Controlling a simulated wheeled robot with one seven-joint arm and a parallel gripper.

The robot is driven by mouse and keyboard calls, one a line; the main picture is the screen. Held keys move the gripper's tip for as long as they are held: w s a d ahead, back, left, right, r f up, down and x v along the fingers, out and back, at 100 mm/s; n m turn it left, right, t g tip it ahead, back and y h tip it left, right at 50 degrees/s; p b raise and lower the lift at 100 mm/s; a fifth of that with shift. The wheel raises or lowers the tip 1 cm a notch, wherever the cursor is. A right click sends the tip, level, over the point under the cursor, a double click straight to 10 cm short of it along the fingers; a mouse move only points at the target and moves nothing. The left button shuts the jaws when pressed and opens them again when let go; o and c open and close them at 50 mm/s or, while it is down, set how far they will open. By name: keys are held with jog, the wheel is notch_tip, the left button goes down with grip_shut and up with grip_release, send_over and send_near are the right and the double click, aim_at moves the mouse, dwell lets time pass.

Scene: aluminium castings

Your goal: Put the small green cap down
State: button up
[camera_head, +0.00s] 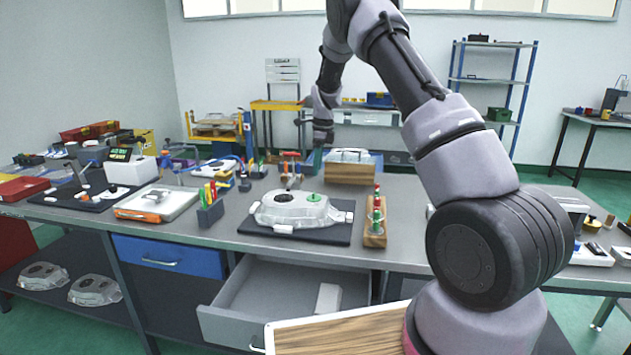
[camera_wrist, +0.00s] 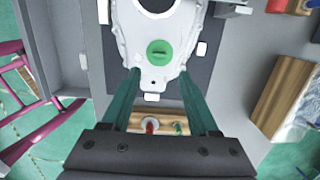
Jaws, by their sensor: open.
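The small green cap (camera_head: 314,197) sits on the right part of the top of a silver aluminium casting (camera_head: 280,208). In the wrist view the cap (camera_wrist: 159,52) is round with a darker slot, seated flat on the casting (camera_wrist: 149,75). The casting lies on a dark mat (camera_head: 320,233) on the bench. My gripper (camera_wrist: 158,72) is open, with its two green fingers apart and nothing held between them. The cap shows just beyond the fingertips. The height between them is hard to tell.
A wooden stand (camera_head: 375,236) with red and green pieces stands right of the mat. White blocks lie around the casting. A grey drawer (camera_head: 235,322) is open below the bench edge. A pen holder (camera_head: 210,214) stands left and a wooden box (camera_head: 350,173) behind.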

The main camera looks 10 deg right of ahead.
jog(key=s+d+r+n+t+y, duration=0.15)
jog(key=s+r+n, duration=0.25)
jog(key=s+r, duration=0.6)
jog(key=s+d+r+n+t, duration=0.15)
jog(key=s+r+n, duration=0.4)
jog(key=r, duration=0.85)
jog(key=s+r+n+t, duration=0.1)
jog(key=s+n, duration=0.3)
jog(key=s, duration=0.9)
jog(key=s+d+r+n+t, duration=0.1)
jog(key=s+n, duration=0.4)
jog(key=s, duration=0.8)
jog(key=shift+d+r+t+h, duration=0.3)
jog(key=shift+t+h, duration=0.05)
jog(key=shift+t, duration=0.45)
jog(key=shift+s, duration=0.1)
